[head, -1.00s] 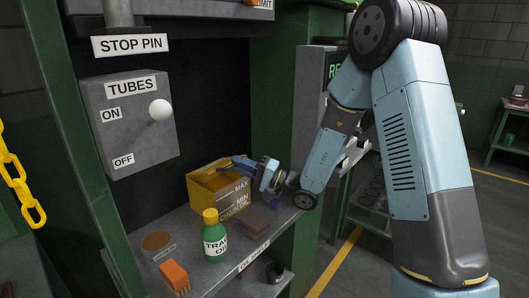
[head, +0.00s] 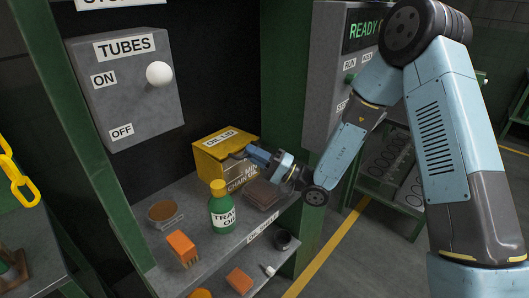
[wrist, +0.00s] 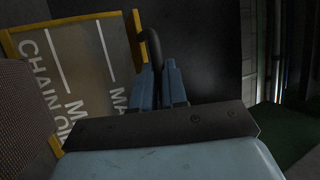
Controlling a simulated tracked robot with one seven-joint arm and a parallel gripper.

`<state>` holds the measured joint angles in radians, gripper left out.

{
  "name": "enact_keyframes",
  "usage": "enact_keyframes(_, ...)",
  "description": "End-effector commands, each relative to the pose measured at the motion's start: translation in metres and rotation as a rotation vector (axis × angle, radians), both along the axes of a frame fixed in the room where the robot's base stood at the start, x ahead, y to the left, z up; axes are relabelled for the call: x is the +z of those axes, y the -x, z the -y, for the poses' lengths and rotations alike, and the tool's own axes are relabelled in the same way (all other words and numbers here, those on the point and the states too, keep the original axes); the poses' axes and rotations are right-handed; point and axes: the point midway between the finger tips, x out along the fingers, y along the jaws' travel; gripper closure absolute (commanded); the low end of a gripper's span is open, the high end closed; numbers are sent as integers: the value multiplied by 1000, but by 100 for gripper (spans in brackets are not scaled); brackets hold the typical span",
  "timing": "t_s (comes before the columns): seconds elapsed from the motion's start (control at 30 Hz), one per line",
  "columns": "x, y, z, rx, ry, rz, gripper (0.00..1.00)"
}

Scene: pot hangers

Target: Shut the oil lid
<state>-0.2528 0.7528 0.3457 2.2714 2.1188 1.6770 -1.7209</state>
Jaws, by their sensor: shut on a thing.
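The yellow oil box (head: 208,168) stands on the shelf in the head view, its front marked CHAIN OIL. Its yellow lid (head: 220,138), labelled OIL LID, lies across the top and looks down flat; whether its front edge fully meets the box is too small to tell. My gripper (head: 248,153) is at the upper right of the box front. In the wrist view my gripper (wrist: 163,75) is shut on a dark curved handle (wrist: 152,45) beside the box's yellow edge. The box front (wrist: 75,65) fills the left of that view.
A green oil bottle (head: 221,212) stands in front of the box. A brown block (head: 262,193) lies under my gripper. The TUBES panel (head: 125,90) hangs above.

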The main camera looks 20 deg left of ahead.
Motion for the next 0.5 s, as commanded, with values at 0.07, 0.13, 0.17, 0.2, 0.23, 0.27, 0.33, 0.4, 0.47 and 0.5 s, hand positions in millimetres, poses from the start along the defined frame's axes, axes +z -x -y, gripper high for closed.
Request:
enact_keyframes(0.07,1,4,-9,15,-3,3,100)
enact_keyframes(0.13,1,5,-10,15,-3,4,100)
enact_keyframes(0.17,1,5,-10,15,-3,4,100)
enact_keyframes(0.2,1,5,-10,15,-3,4,100)
enact_keyframes(0.23,1,5,-10,16,-3,5,100)
enact_keyframes(0.27,1,5,-10,16,-3,5,100)
enact_keyframes(0.33,2,5,-10,16,-3,5,100)
enact_keyframes(0.4,2,5,-10,17,-4,5,85)
enact_keyframes(0.47,2,6,-10,18,-3,4,80)
enact_keyframes(0.5,1,5,-10,17,-3,4,76)
